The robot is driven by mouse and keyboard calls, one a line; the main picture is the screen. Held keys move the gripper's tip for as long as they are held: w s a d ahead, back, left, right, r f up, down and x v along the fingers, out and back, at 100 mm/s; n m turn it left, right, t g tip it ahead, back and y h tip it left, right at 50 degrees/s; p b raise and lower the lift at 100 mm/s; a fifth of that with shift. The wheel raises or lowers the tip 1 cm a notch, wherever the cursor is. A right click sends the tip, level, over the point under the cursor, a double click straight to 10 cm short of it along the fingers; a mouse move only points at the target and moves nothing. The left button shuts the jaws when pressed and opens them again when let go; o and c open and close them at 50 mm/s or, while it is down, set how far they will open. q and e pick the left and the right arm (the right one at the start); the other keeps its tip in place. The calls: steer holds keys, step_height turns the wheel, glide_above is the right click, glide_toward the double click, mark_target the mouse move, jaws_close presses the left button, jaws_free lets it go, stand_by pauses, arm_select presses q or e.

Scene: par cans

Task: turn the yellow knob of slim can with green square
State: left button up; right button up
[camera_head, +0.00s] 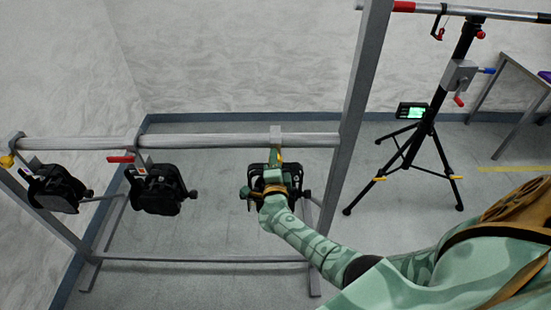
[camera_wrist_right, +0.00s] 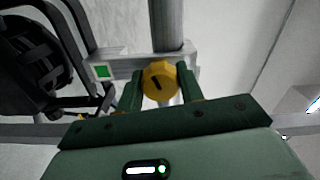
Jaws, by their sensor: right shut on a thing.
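The yellow knob (camera_wrist_right: 160,82) with a dark slot mark sits between the two green fingers of my right gripper (camera_wrist_right: 159,76) in the right wrist view. The gripper is shut on it. The green square (camera_wrist_right: 102,72) is on the grey clamp to the left of the knob. The black slim can (camera_wrist_right: 32,62) with its yoke shows at the left of that view. In the head view the can (camera_head: 259,182) hangs from the rail, largely hidden behind my right gripper (camera_head: 277,156), and the knob cannot be made out. My left gripper is not in view.
A horizontal grey rail (camera_head: 222,141) carries two other black cans to the left, one with a red handle (camera_head: 121,159) and one with a yellow knob (camera_head: 7,161). A grey post (camera_head: 356,110) stands on the right. A black tripod (camera_head: 428,130) stands beyond it.

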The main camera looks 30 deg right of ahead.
steer(key=n+p, duration=0.2)
steer(key=n, duration=0.4)
steer(key=n+p, duration=0.1)
steer(key=n, duration=0.6)
steer(key=shift+f+n, duration=0.1)
steer(key=shift+n, duration=0.3)
steer(key=n, duration=0.5)
steer(key=shift+p, duration=0.4)
steer(key=n, duration=0.5)
steer(key=shift+d+n, duration=0.1)
steer(key=shift+n, duration=0.3)
steer(key=o, duration=1)
